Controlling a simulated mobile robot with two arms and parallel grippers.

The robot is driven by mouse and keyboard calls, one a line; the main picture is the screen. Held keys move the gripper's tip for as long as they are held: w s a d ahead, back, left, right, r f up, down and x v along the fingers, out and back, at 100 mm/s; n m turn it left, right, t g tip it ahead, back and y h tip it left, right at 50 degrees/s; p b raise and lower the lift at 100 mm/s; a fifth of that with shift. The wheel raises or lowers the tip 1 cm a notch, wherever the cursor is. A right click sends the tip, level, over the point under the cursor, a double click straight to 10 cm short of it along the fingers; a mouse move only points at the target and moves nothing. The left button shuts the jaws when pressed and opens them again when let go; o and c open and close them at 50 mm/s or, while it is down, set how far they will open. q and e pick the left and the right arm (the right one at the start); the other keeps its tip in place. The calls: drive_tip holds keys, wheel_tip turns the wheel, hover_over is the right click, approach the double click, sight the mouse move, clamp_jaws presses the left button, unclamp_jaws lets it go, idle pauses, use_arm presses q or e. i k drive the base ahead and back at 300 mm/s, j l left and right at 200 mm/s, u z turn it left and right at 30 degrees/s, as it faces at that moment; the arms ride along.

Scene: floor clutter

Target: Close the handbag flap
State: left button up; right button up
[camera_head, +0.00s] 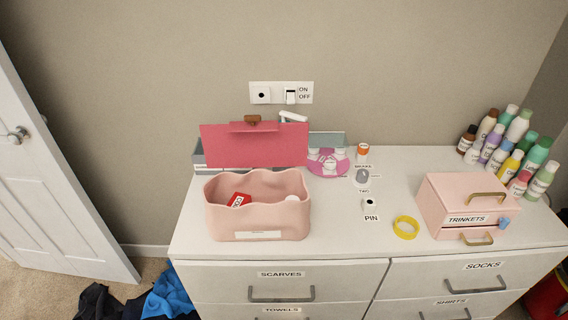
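The pink handbag (262,219) stands on the white dresser top, left of the middle, with its top open. Its darker pink-red flap (222,147) stands raised behind the opening, with a brown clasp piece at its upper edge. Inside the bag I see a red item (239,200) with white lettering and part of a small white round thing (292,198). Neither of my grippers shows in the head view.
A pink trinkets box (455,203) and several bottles (525,150) stand on the right.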

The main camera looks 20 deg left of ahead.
sight(267, 143)
drive_tip(key=j+z, duration=0.2)
drive_tip(key=j, duration=0.35)
drive_tip(key=j+z, duration=0.2)
drive_tip(key=j, duration=0.35)
drive_tip(key=k+j+z, duration=0.2)
drive_tip(key=j, duration=0.3)
drive_tip(key=i+j, duration=0.05)
